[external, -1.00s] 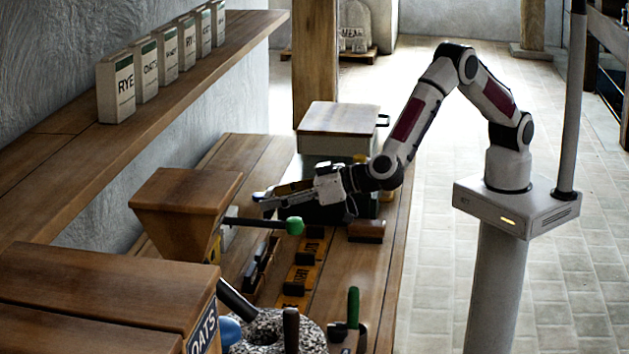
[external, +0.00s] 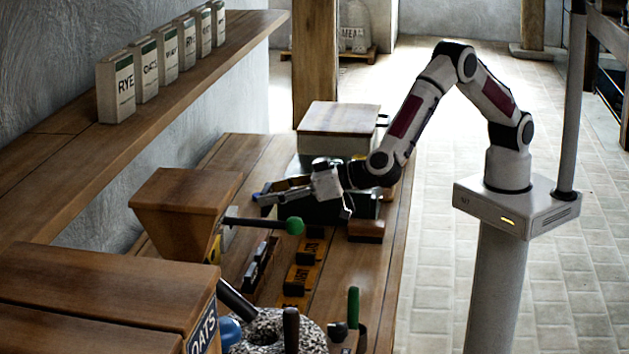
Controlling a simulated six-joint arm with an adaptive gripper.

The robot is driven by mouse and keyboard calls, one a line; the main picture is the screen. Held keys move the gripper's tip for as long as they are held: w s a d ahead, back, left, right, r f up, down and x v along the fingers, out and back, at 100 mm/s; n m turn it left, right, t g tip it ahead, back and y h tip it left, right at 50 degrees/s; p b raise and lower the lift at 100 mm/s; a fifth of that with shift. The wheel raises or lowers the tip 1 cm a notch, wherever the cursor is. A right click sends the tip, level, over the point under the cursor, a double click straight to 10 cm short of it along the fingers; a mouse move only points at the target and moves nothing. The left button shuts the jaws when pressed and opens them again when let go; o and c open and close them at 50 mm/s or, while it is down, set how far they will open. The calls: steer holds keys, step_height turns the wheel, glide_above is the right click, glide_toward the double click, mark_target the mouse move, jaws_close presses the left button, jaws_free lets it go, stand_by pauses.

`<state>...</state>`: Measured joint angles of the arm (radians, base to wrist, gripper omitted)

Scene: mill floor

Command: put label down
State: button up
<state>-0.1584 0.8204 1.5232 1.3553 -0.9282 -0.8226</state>
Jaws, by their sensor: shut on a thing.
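My gripper (external: 334,202) is above the bench, over a dark box (external: 310,211), pointing down. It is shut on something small. The held piece is too small and too hidden by the fingers to make out, so I cannot read it as the label or tell whether it touches anything below. Several yellow-orange plates with dark lettering and dark blocks on them lie in a row on the bench, one of them (external: 299,281) in front of the gripper.
A wooden hopper (external: 185,205) with a green-knobbed lever (external: 294,225) stands left of the row. A lidded box (external: 340,119) stands behind the gripper. A brown block (external: 366,231) lies to its right. A millstone (external: 270,333) is in front.

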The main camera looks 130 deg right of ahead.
steer(key=s+d+r+m+g+h, duration=0.2)
steer(key=s+d+r+m+g, duration=0.15)
steer(key=s+d, duration=0.4)
steer(key=s+d+r+m+g+h, duration=0.25)
steer(key=s+d+r+g, duration=0.2)
steer(key=d, duration=0.55)
steer(key=s+d+r+m+g+y, duration=0.1)
steer(key=s+m+g, duration=0.6)
steer(key=s, duration=1.1)
steer(key=shift+d+r+g+y, duration=0.2)
steer(key=shift+d+g+y, duration=0.15)
steer(key=shift+g, duration=0.15)
steer(key=shift+w+f, duration=0.1)
steer(key=shift+f, duration=3.05)
steer(key=shift+f, duration=1.85)
